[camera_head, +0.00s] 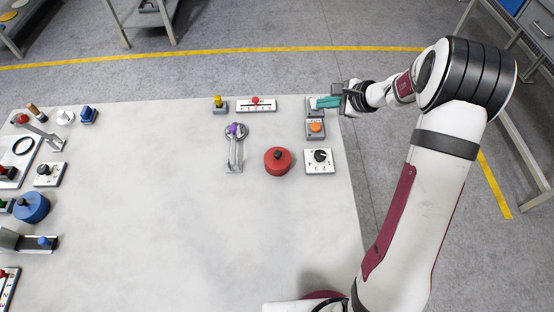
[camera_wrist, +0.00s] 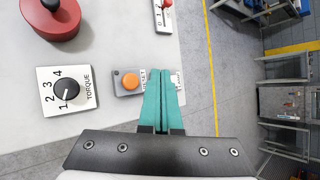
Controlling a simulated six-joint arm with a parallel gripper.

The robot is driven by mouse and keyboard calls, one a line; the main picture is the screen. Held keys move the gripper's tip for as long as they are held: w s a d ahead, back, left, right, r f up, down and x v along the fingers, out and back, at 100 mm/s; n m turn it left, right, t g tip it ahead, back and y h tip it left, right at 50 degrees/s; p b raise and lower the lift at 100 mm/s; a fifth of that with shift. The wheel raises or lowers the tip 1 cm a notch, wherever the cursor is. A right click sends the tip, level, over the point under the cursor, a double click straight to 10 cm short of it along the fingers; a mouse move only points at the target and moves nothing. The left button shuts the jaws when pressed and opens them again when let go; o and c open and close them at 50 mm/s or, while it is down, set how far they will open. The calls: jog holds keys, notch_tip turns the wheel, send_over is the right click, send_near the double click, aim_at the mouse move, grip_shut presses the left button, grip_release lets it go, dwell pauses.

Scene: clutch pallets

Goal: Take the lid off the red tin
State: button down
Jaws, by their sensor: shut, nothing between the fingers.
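The red tin (camera_head: 277,163) stands on the white table with its lid on, and a dark knob sits on top. In the wrist view the red tin (camera_wrist: 54,22) is cut off at the upper left, with its black knob showing. My gripper (camera_head: 322,102) is at the table's far right edge, up and to the right of the tin and apart from it. Its teal fingers (camera_wrist: 164,88) are shut together with nothing between them, near a button box. The lid's seam is too small to make out.
A dial plate (camera_head: 319,161) marked TORQUE stands just right of the tin. An orange button box (camera_head: 316,127) is near my fingers. A lever with a purple knob (camera_head: 233,130) stands left of the tin. A slider plate (camera_head: 256,104) lies behind. The table's front middle is clear.

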grip_release()
notch_tip(320, 180, up, 8)
jog(key=m+g+h, duration=0.6)
jog(key=m+g, duration=0.1)
jog(key=m, duration=0.1)
send_over(278, 153)
jog(key=shift+w+a+r, duration=0.1)
jog(key=shift+w+a, duration=0.05)
jog(key=shift+w, duration=0.15)
jog(key=f, duration=1.5)
jog(key=shift+s+f, duration=0.2)
jog(key=shift+s, duration=0.05)
jog(key=shift+c, duration=0.2)
